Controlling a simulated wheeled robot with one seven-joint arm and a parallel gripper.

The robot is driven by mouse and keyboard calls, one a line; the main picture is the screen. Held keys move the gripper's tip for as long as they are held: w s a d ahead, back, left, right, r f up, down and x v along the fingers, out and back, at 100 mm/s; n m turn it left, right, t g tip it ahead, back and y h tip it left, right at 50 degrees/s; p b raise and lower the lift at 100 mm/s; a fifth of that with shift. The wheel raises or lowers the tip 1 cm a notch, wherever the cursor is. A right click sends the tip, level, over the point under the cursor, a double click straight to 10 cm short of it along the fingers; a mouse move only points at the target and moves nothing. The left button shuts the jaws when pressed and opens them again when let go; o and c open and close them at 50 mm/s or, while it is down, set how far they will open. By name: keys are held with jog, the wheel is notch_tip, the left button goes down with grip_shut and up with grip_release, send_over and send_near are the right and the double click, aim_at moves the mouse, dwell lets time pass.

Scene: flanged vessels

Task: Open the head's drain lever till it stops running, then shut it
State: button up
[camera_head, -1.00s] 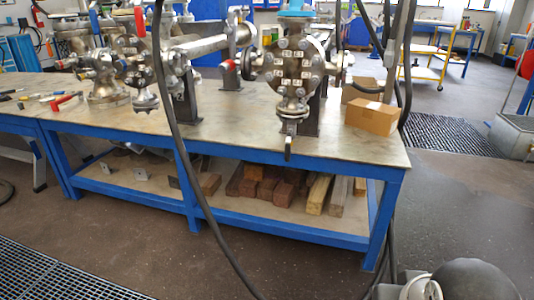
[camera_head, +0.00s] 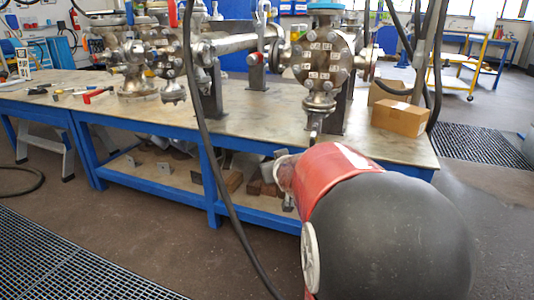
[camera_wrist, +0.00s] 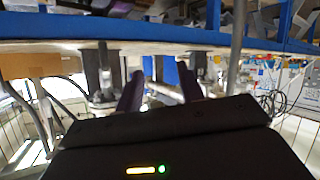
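The flanged head (camera_head: 322,62), a bolted steel body with a blue top, stands on the right part of the blue-framed workbench (camera_head: 245,107). Its drain lever (camera_head: 314,133) hangs down over the bench's front edge, its lower end hidden behind my arm. No running liquid can be made out. In the wrist view, which looks upside down, my gripper (camera_wrist: 160,88) shows two dark fingers spread apart with nothing between them. A metal upright, perhaps the drain and lever (camera_wrist: 104,72), lies just left of the fingers, apart from them. My gripper is hidden in the head view.
A cardboard box (camera_head: 400,118) sits on the bench right of the head. More flanged pipework (camera_head: 135,55) and hand tools fill the left side. Wooden blocks (camera_head: 232,180) lie on the lower shelf. A black cable (camera_head: 212,150) hangs in front. Floor grating (camera_head: 60,262) lies at front left.

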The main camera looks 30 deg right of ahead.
jog(key=w+d+f+t+b, duration=0.1)
jog(key=w+d+f+t, duration=0.2)
jog(key=d, duration=0.7)
jog(key=m+t+b, duration=0.1)
jog(key=t, duration=0.1)
send_near(313, 142)
jog(key=w+d+f, duration=0.1)
jog(key=w+f, duration=0.2)
jog(key=x, duration=0.8)
jog(key=shift+s+d+r, duration=0.1)
jog(key=shift+r, duration=0.05)
grip_shut()
